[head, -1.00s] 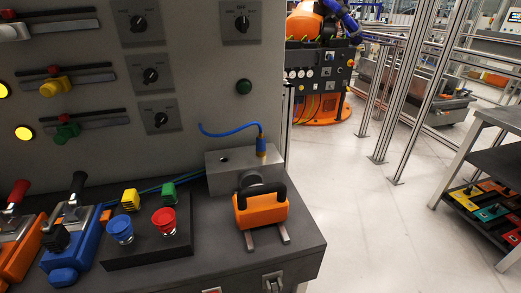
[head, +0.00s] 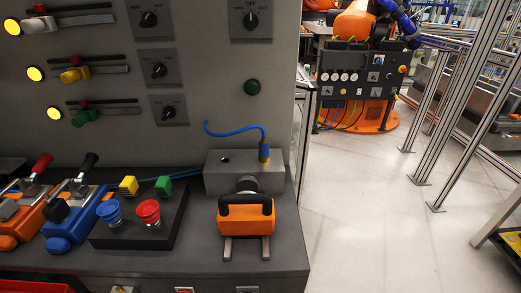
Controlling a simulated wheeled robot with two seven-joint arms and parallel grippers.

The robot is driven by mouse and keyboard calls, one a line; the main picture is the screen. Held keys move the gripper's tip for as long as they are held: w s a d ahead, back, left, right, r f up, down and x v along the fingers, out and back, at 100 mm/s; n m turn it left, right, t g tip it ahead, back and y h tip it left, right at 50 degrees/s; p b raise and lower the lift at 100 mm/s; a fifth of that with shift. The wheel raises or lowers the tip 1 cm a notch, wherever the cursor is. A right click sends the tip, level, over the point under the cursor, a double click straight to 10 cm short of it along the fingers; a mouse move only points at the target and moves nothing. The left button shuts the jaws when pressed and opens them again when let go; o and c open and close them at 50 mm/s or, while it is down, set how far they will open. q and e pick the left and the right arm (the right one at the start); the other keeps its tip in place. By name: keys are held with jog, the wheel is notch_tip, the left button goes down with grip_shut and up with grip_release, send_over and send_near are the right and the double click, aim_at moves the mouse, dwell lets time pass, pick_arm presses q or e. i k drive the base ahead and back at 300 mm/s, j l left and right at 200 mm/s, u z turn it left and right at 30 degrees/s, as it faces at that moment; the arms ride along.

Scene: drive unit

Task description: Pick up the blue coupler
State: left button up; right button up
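The blue coupler (head: 264,152) is a small blue plug with a yellowish band. It stands upright in the top of a grey metal block (head: 228,178) on the dark bench, towards the block's right end. A blue cable (head: 232,131) runs from its top, arching to the left. A dark round hole (head: 225,160) shows in the block's top to the left of the coupler. Neither of my grippers is in view.
An orange block with a black handle (head: 246,222) stands on two rails in front of the grey block. Red and blue buttons (head: 148,211), yellow and green connectors and lever units (head: 72,218) are to the left. A panel with knobs rises behind. Open floor (head: 365,220) lies right.

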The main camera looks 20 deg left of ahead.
aim_at(264, 145)
jog(key=i+l+u, duration=0.2)
jog(key=l+u, duration=0.25)
jog(key=l, duration=0.3)
jog(key=l+u, duration=0.45)
jog(key=l, duration=0.3)
jog(key=l+u, duration=0.5)
jog(key=l, duration=0.35)
jog(key=i+l+u, duration=0.35)
jog(key=l+u, duration=0.15)
jog(key=l, duration=0.15)
jog(key=i+l+u, duration=0.1)
jog(key=l+u, duration=0.15)
jog(key=i+l+u, duration=0.1)
jog(key=l+u, duration=0.2)
jog(key=l, duration=0.2)
jog(key=l+u, duration=0.25)
jog(key=l, duration=0.15)
